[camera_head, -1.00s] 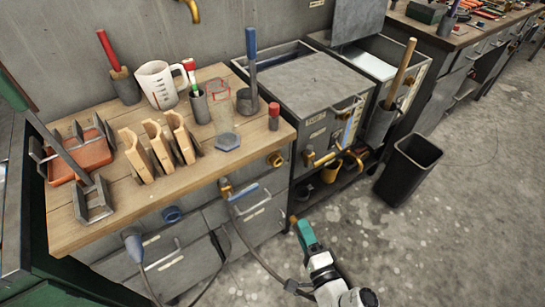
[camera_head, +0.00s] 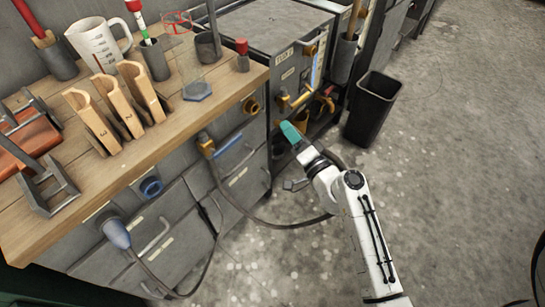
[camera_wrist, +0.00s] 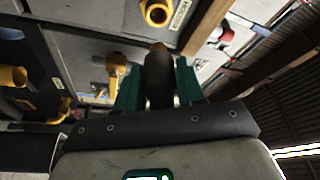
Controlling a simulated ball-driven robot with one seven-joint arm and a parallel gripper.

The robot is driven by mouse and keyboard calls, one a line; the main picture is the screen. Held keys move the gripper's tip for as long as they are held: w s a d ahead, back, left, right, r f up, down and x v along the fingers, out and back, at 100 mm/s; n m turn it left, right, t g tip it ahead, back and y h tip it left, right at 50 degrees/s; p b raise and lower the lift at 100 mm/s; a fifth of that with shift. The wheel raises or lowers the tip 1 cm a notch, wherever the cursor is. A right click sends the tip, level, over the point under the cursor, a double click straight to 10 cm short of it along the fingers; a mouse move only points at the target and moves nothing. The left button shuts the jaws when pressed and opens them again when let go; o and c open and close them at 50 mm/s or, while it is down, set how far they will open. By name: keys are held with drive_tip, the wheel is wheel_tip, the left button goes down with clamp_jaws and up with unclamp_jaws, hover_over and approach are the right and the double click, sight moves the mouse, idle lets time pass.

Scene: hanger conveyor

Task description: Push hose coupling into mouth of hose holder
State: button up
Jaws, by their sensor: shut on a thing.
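My gripper (camera_head: 290,132) has teal fingers and is held out in front of the bench's right end. In the wrist view my gripper (camera_wrist: 160,85) is shut on the dark, cylindrical hose coupling (camera_wrist: 159,78), which sits between the fingers with a brownish tip pointing ahead. A brass ring-shaped hose holder (camera_head: 253,106) is on the bench front, up and left of my gripper. It also shows in the wrist view (camera_wrist: 157,12), its round mouth open and empty, beyond the coupling's tip and apart from it. In the head view the fingers hide most of the coupling.
A dark hose (camera_head: 280,228) hangs in a loop from a brass tap (camera_head: 206,145) towards my gripper. A blue ring (camera_head: 151,188) is further left on the bench front. A black bin (camera_head: 373,108) stands to the right. The floor right of my arm is clear.

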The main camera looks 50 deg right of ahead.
sight(276, 126)
drive_tip(key=shift+w+r, duration=0.2)
drive_tip(key=shift+w, duration=0.2)
drive_tip(key=shift+w+p, duration=0.3)
drive_tip(key=shift+w, duration=0.4)
drive_tip(key=shift+w+a, duration=0.1)
drive_tip(key=shift+w, duration=1)
drive_tip(key=shift+w+f, duration=0.1)
drive_tip(key=shift+w, duration=0.8)
drive_tip(key=shift+w+a+b, duration=0.1)
drive_tip(key=shift+w+b, duration=0.45)
drive_tip(key=shift+w, duration=1.15)
idle(0.4)
drive_tip(key=o, duration=0.9)
